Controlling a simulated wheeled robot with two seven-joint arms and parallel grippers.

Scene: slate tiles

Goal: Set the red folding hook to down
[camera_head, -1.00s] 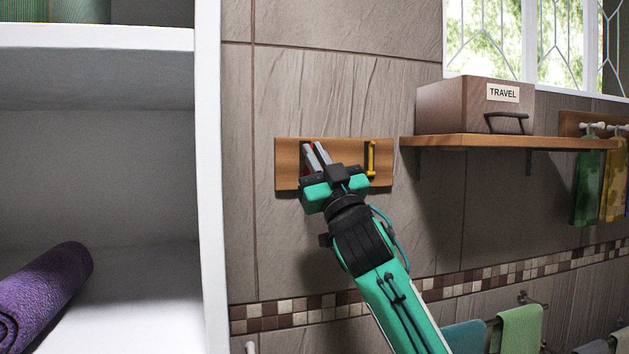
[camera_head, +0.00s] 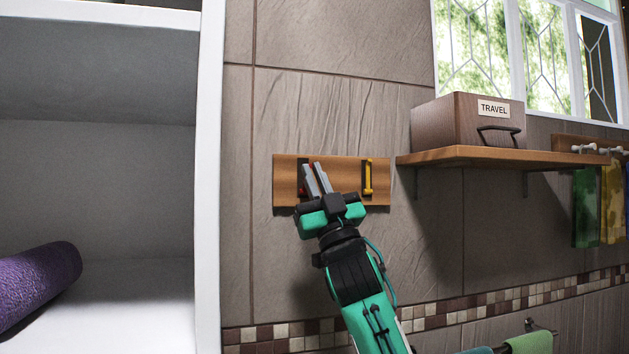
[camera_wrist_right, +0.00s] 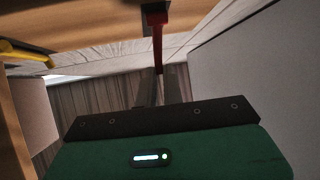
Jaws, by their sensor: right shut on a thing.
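The red folding hook (camera_wrist_right: 157,42) shows in the right wrist view, joined to a dark mount at the top and reaching between my gripper's fingers. In the head view it is mostly hidden by my right gripper (camera_head: 314,168), with the dark mount (camera_head: 302,174) showing beside the fingers. My right gripper is shut on the red hook at the left part of a wooden board (camera_head: 344,193). I cannot tell the hook's exact angle. My left gripper is in neither view.
A yellow hook (camera_head: 367,177) sits at the board's right end; it also shows in the wrist view (camera_wrist_right: 24,53). A wooden shelf (camera_head: 450,158) with a TRAVEL box (camera_head: 455,121) is to the right. A white cabinet (camera_head: 210,200) stands left, holding a rolled purple towel (camera_head: 40,283).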

